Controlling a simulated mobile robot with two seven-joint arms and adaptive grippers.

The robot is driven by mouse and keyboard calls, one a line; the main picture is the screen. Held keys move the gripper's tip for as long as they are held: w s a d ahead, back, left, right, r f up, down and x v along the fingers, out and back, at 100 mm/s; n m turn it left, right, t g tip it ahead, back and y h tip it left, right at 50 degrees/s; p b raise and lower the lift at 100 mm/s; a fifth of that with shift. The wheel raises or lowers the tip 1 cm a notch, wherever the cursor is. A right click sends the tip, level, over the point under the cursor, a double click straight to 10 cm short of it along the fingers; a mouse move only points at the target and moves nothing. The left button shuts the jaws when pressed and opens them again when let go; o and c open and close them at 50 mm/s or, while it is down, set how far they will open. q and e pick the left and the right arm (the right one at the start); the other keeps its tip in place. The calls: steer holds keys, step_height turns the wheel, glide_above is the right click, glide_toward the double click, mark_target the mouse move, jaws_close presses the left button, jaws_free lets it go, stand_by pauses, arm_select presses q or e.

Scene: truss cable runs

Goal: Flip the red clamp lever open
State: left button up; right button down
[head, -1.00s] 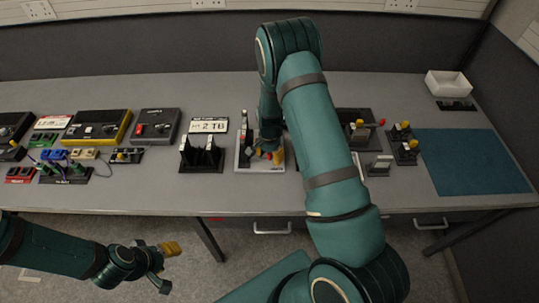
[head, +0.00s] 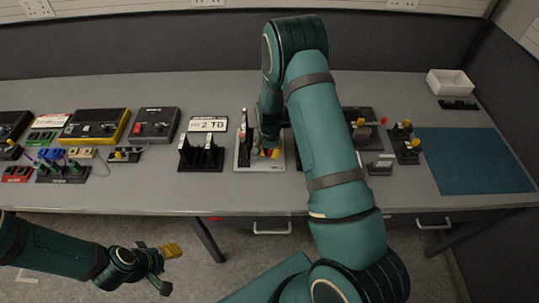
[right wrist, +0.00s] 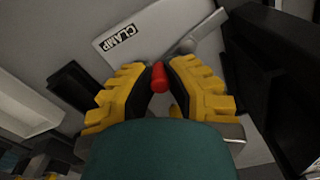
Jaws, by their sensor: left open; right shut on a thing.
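The red clamp lever (right wrist: 159,78) shows in the right wrist view, with its rounded red end between my two yellow fingers. The light grey clamp plate (right wrist: 110,46) behind it carries a CLAMP label. My right gripper (right wrist: 158,95) is shut on the lever. In the head view my right gripper (head: 268,151) is low over the clamp plate (head: 245,167), and my arm hides part of it. My left gripper (head: 168,265) is open and empty, in front of the table and away from the clamp.
A black stand with two upright levers (head: 201,155) is left of the clamp. Black fixtures with yellow knobs (head: 404,143) are to its right. Control boxes (head: 96,127) fill the left side. The teal mat (head: 475,165) is clear, with a white bin (head: 451,83) behind it.

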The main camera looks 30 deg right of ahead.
steer(key=n, duration=0.1)
steer(key=w+n+b, duration=0.1)
steer(key=n, duration=0.1)
steer(key=n+b, duration=0.1)
steer(key=shift+w+d+f+n, duration=0.1)
steer(key=shift+w+n, duration=0.15)
steer(key=shift+n, duration=0.05)
steer(key=n, duration=0.1)
steer(key=w+n+b, duration=0.1)
steer(key=n, duration=0.1)
steer(key=shift+n+b, duration=0.3)
steer(key=shift+w+a+n+b, duration=0.2)
steer(key=shift+n+b, duration=0.05)
steer(key=shift+n, duration=0.45)
steer(key=shift+w+a+n+b, duration=0.15)
steer(key=shift+a+n+b, duration=0.05)
steer(key=shift+n, duration=0.5)
steer(key=c, duration=0.9)
jaws_free()
step_height(320, 180, up, 12)
